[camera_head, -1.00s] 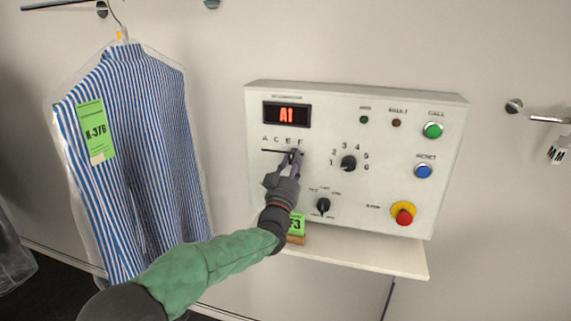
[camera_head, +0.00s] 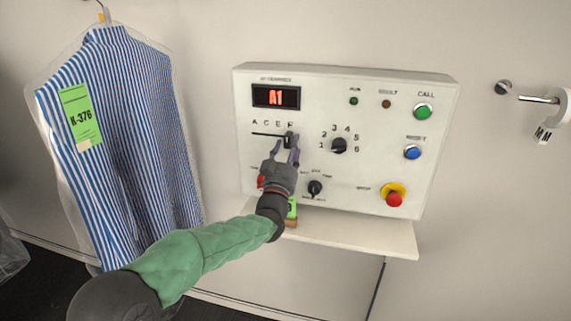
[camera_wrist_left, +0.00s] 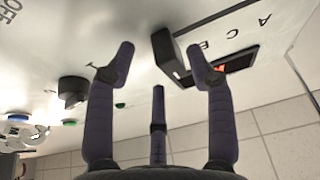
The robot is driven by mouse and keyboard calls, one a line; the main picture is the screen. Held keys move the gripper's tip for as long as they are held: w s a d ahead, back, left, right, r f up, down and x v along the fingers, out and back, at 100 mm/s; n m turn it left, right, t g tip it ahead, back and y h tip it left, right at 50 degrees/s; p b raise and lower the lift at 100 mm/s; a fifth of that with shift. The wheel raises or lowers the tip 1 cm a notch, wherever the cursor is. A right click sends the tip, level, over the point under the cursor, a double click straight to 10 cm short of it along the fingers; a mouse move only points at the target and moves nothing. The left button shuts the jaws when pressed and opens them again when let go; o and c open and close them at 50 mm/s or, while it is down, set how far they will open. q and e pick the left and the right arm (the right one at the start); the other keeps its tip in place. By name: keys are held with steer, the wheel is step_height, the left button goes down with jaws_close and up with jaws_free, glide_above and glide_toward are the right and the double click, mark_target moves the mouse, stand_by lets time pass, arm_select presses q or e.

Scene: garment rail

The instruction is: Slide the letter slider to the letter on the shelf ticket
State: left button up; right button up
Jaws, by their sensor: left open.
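The letter slider's dark knob (camera_head: 288,139) is at the right end of its slot, under the F of the letters A, C, E, F. My left gripper (camera_head: 286,152) is open at the panel, its fingers just below and around the knob. In the left wrist view the block-shaped knob (camera_wrist_left: 168,52) shows between the open fingers (camera_wrist_left: 160,62); I cannot tell whether they touch it. The shelf ticket (camera_head: 292,208) is green and stands on the shelf, mostly hidden behind my gripper, its text unreadable now. My right gripper is not in view.
A shelf (camera_head: 370,236) juts out below. A bagged striped shirt (camera_head: 125,150) hangs left.

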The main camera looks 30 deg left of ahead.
arm_select(q)
steer(key=v, duration=1.1)
steer(key=shift+s+f, duration=0.15)
steer(key=shift+d, duration=0.1)
steer(key=d+f+g+h+p, duration=0.25)
steer(key=d+f+g, duration=0.25)
steer(key=f, duration=1.2)
steer(key=d+f+g+h+p, duration=0.1)
steer(key=d+f+g+h, duration=0.35)
steer(key=f, duration=1.15)
steer(key=s+d+f+g+h+p, duration=0.1)
steer(key=s+d+f+g, duration=0.5)
steer(key=s+f, duration=0.4)
steer(key=s+d+f+g+h+p, duration=0.1)
steer(key=s+d+f+g, duration=0.5)
steer(key=s+f, duration=0.4)
steer(key=s, duration=0.4)
steer(key=shift+s, duration=0.25)
